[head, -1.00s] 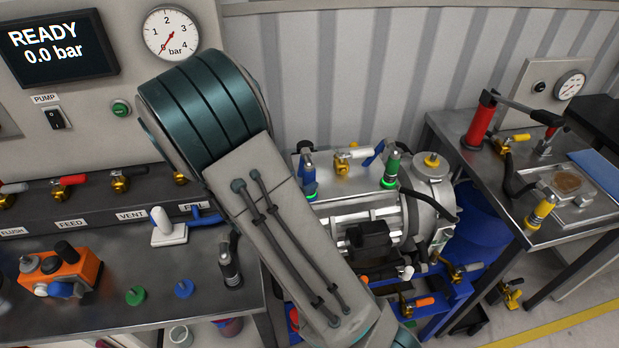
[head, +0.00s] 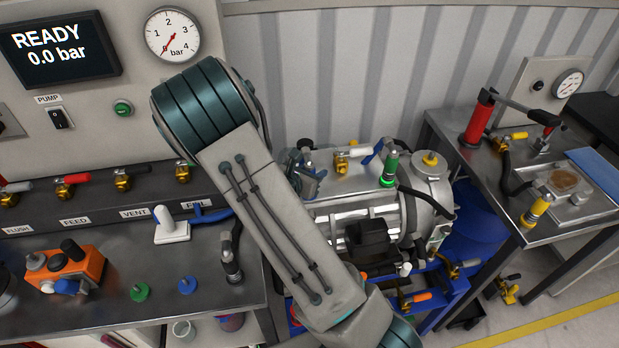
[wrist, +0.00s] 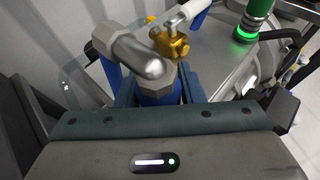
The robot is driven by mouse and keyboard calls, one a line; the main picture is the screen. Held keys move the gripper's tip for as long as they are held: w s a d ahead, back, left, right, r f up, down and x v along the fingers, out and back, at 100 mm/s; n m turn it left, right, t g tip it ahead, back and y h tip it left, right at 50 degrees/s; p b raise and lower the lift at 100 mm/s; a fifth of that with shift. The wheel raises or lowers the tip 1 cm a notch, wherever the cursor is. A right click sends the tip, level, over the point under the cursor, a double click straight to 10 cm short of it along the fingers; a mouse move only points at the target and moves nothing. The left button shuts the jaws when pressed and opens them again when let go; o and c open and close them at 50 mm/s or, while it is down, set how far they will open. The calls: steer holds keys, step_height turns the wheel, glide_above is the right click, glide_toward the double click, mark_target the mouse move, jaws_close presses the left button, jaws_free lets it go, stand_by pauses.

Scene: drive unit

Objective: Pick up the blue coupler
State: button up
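The blue coupler (wrist: 160,95) shows in the wrist view as a blue body under a grey metal elbow. My gripper (wrist: 158,88) has its two dark blue fingers on either side of this body, and they look closed against it. In the head view the blue coupler (head: 307,158) stands at the left end of the drive unit's top, partly covered by my gripper (head: 310,180). Its lower end is hidden, so I cannot tell whether it is seated or lifted.
A green coupler (head: 389,168) with a lit green ring stands to the right on the drive unit (head: 350,212). A brass valve (wrist: 170,42) with a white lever is close behind the coupler. A left bench and a right table (head: 505,222) flank the unit.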

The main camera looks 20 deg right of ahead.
mark_target(310, 163)
steer(key=c, duration=0.6)
steer(key=shift+o, duration=0.2)
steer(key=shift+r, duration=0.15)
steer(key=shift+r, duration=0.8)
steer(key=shift+s+d+r+b, duration=0.15)
steer(key=shift+r+b, duration=0.15)
steer(key=shift+r, duration=0.35)
steer(key=shift+s+d+r+b, duration=0.15)
steer(key=shift+r+b, duration=0.15)
steer(key=shift+r, duration=0.3)
steer(key=s+d+r+b, duration=0.3)
steer(key=s+d+r, duration=0.2)
steer(key=s, duration=0.4)
steer(key=shift+s+r, duration=0.35)
steer(key=shift+r, duration=0.45)
steer(key=shift+r+p, duration=0.45)
steer(key=shift+r, duration=0.25)
steer(key=shift+r+p, duration=1.95)
steer(key=shift+r, duration=0.4)
